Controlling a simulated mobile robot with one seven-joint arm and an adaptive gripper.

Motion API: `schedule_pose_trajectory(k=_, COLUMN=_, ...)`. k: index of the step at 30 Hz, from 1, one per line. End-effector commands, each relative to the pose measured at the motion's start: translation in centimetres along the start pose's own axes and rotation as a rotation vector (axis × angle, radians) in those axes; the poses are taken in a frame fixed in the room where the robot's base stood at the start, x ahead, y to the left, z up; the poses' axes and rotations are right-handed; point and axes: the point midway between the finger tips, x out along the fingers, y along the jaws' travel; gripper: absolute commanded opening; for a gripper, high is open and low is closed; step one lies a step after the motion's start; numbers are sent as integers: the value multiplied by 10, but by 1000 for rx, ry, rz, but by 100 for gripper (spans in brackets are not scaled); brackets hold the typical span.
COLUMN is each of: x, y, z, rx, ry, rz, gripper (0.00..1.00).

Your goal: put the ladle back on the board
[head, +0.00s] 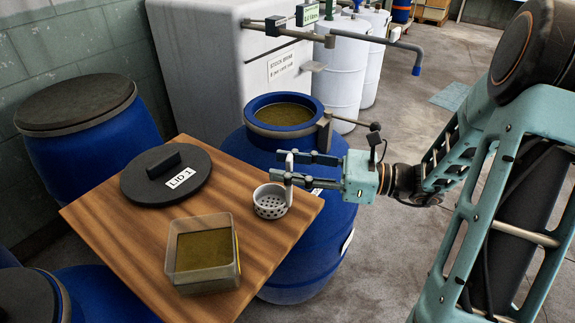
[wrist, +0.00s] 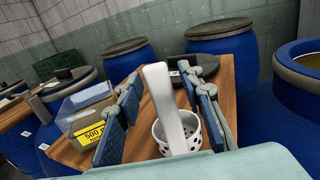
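The ladle is a pale grey perforated cup (head: 270,203) with an upright handle (head: 289,168). The cup appears to rest on the wooden board (head: 120,235), near its right corner. My gripper (head: 272,166) is level with the handle, with one finger on either side of it. In the wrist view, the white handle (wrist: 161,105) stands between my fingers (wrist: 164,80) with a visible gap on both sides, so they are open around it. The cup (wrist: 187,137) shows below and beyond the handle, partly hidden by it.
A black lid marked "LID 1" (head: 137,186) and a clear container of yellowish-brown liquid (head: 181,252) sit on the board. An open blue barrel of brine (head: 245,146) stands behind the board's right side. Closed blue barrels (head: 82,139) stand at left.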

Motion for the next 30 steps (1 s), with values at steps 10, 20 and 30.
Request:
schedule_pose_trajectory(k=10, x=-40, y=-2, z=4, rx=1, ry=1, rz=-6, gripper=35)
schedule_pose_trajectory(k=20, x=-104, y=-1, z=4, rx=0, ry=0, rz=-2, gripper=35)
schedule_pose_trajectory(k=30, x=-121, y=0, z=3, rx=0, ry=0, rz=0, gripper=35)
